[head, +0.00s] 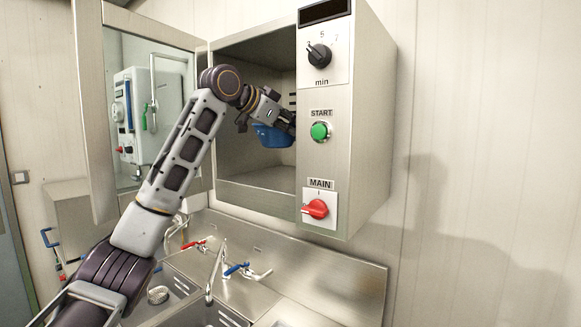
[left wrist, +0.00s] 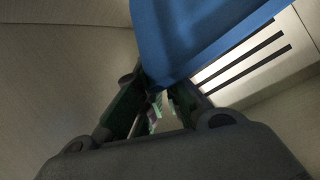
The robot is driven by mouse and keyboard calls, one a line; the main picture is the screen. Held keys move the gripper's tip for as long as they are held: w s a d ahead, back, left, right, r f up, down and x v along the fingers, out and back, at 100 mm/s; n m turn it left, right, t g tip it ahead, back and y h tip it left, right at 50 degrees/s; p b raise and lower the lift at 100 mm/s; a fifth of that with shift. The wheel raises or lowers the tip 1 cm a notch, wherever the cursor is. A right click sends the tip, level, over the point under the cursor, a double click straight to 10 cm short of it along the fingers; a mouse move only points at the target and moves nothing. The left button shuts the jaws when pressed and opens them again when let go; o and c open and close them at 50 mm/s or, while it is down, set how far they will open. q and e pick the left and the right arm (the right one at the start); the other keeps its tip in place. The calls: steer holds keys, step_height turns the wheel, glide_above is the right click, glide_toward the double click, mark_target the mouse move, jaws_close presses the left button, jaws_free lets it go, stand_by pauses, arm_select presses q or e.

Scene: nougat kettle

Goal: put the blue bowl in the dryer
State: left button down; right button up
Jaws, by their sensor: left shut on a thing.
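The blue bowl (head: 272,137) is inside the open dryer (head: 255,197), above its floor and close to the right inner side. My left gripper (head: 278,122) reaches in through the opening and is shut on the bowl's rim. The bowl is partly hidden behind the gripper and the dryer's control panel. In the left wrist view the bowl (left wrist: 200,30) fills the top, and the left gripper's fingers (left wrist: 158,100) meet at its lower edge. My right gripper is not in view.
The dryer's door (head: 93,120) stands open on the left. The control panel (head: 322,130) has a black dial, a green start button and a red main switch. Below are steel sinks (head: 180,290) with taps (head: 215,268). A slotted vent (left wrist: 240,65) is on the dryer's inner wall.

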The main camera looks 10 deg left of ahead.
arm_select(q)
step_height(320, 180, down, 5)
steer(key=shift+f, duration=0.1)
stand_by(0.4)
steer(key=shift+f+p, duration=0.55)
steer(key=shift+f, duration=1.5)
steer(key=c, duration=1.6)
jaws_free()
steer(key=shift+f, duration=0.1)
